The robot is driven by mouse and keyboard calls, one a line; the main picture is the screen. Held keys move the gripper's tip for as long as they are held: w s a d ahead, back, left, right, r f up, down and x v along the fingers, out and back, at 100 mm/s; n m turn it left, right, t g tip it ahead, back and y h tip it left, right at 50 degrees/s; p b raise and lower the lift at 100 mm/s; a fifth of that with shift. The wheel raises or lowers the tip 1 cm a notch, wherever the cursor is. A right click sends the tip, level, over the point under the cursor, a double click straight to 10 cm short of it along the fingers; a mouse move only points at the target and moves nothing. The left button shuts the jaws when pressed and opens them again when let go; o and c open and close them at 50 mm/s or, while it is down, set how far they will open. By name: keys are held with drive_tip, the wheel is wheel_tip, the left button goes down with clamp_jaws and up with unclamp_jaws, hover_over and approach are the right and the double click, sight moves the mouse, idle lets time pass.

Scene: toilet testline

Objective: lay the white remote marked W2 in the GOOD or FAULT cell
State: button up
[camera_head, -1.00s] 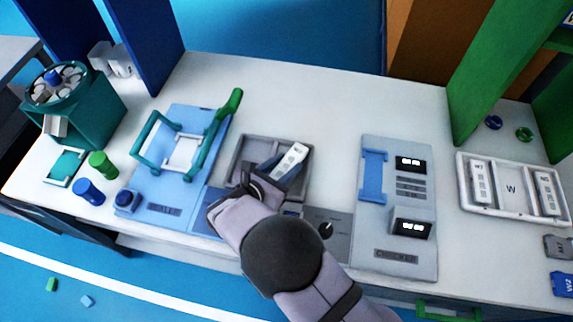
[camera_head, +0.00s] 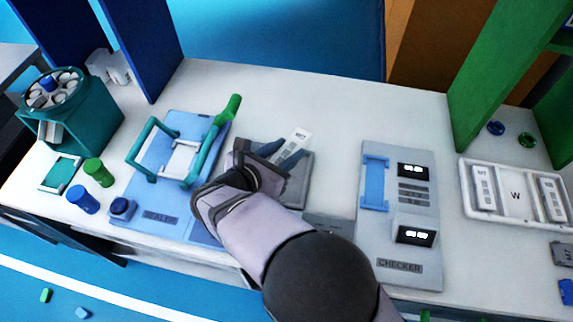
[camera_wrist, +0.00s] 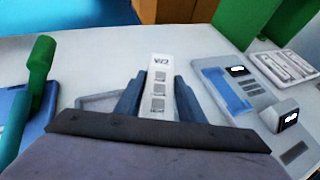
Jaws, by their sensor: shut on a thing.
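The white remote marked W2 (camera_wrist: 160,82) is held between the two blue fingers of my gripper (camera_wrist: 159,100) in the wrist view. In the head view the remote (camera_head: 297,142) sticks out beyond my gripper (camera_head: 279,152), above the grey tray (camera_head: 298,190). My arm hides much of that tray and whatever marks it has. I cannot read any GOOD or FAULT label in these frames.
The blue sealer (camera_head: 160,205) with its green-handled lever (camera_head: 228,110) stands close on the left. The grey checker (camera_head: 385,235) stands on the right. Beyond it, a white tray (camera_head: 516,219) holds other remotes. The table behind the grey tray is clear.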

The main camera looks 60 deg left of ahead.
sight(308, 141)
drive_tip(key=shift+w+f+b, duration=0.1)
drive_tip(key=shift+w+b, duration=0.3)
drive_tip(key=shift+b, duration=0.05)
drive_tip(key=w+r+b, duration=0.1)
drive_tip(key=w+d+r+b, duration=0.1)
drive_tip(key=b, duration=0.1)
drive_tip(key=w+d+r+b, duration=0.1)
drive_tip(key=w, duration=0.1)
drive_tip(key=shift+b, duration=0.4)
drive_tip(key=s+f+n+g+y, duration=0.1)
drive_tip(key=s+n+y, duration=0.1)
drive_tip(key=s+a+f+n+g+y, duration=0.1)
drive_tip(key=s+f+n+y, duration=0.1)
drive_tip(key=shift+s+a+f+g, duration=0.1)
drive_tip(key=shift+s+f+g, duration=0.05)
drive_tip(key=shift+f+g, duration=0.15)
drive_tip(key=shift+s+a+f+n, duration=0.2)
drive_tip(key=shift+s+n, duration=0.1)
drive_tip(key=shift+f, duration=4.95)
drive_tip(key=shift+f+b, duration=0.25)
drive_tip(key=shift+b, duration=0.05)
drive_tip(key=o, duration=0.9)
drive_tip(key=shift+r, duration=0.15)
